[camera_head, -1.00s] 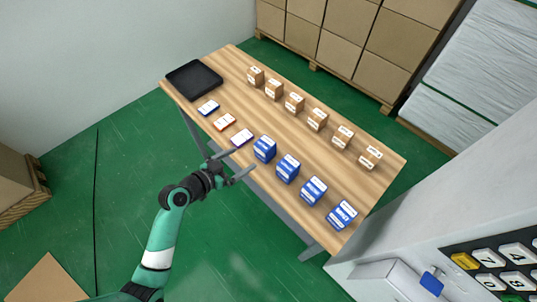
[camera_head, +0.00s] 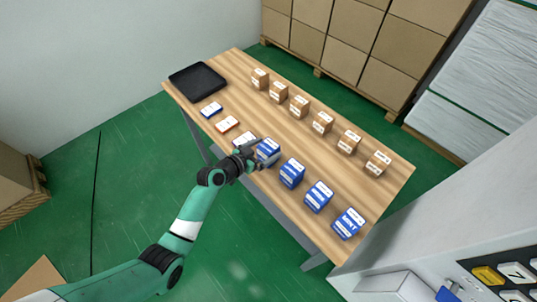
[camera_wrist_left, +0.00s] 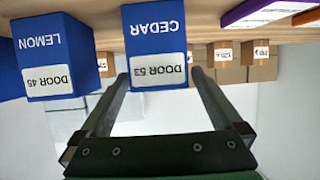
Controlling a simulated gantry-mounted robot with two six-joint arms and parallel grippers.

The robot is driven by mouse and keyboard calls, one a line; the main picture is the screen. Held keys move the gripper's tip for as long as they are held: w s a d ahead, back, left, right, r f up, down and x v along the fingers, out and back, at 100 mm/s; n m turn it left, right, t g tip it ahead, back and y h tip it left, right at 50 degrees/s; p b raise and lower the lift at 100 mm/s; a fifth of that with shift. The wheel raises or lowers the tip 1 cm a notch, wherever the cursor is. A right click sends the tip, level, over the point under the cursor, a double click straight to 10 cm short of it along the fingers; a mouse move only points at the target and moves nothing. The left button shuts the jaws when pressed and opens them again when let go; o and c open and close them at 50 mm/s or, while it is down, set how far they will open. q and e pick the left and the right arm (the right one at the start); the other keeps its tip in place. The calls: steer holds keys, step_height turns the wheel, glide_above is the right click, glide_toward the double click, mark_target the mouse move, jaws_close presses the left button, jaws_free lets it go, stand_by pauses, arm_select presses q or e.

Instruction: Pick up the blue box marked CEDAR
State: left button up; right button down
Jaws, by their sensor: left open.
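The blue CEDAR box (camera_wrist_left: 153,35) appears upside down in the left wrist view, with a white "DOOR 53" label. In the head view it is the leftmost blue box (camera_head: 269,148) in the front row, partly covered by my gripper. My left gripper (camera_head: 262,157) is open at the table's front edge, right at this box. In the left wrist view its two fingers (camera_wrist_left: 161,78) reach toward the box, one near each side. I cannot tell whether they touch it. My right gripper is not in view.
The blue LEMON box (camera_wrist_left: 42,50) stands beside CEDAR. Other blue boxes (camera_head: 318,196) continue along the wooden table (camera_head: 310,150). Small brown boxes (camera_head: 299,106) line the back edge.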

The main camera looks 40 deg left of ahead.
arm_select(q)
steer(key=c, duration=1.4)
steer(key=shift+r+p, duration=0.4)
steer(key=shift+r, duration=0.25)
steer(key=r+p, duration=0.2)
steer(key=r, duration=0.1)
steer(key=shift+s+d, duration=0.2)
steer(key=s+d+r+p, duration=0.5)
steer(key=s+d+r, duration=0.3)
steer(key=s+d, duration=0.1)
steer(key=shift+s+d+r+p, duration=0.25)
steer(key=shift+s+r+p, duration=0.05)
steer(key=shift+r+p, duration=0.1)
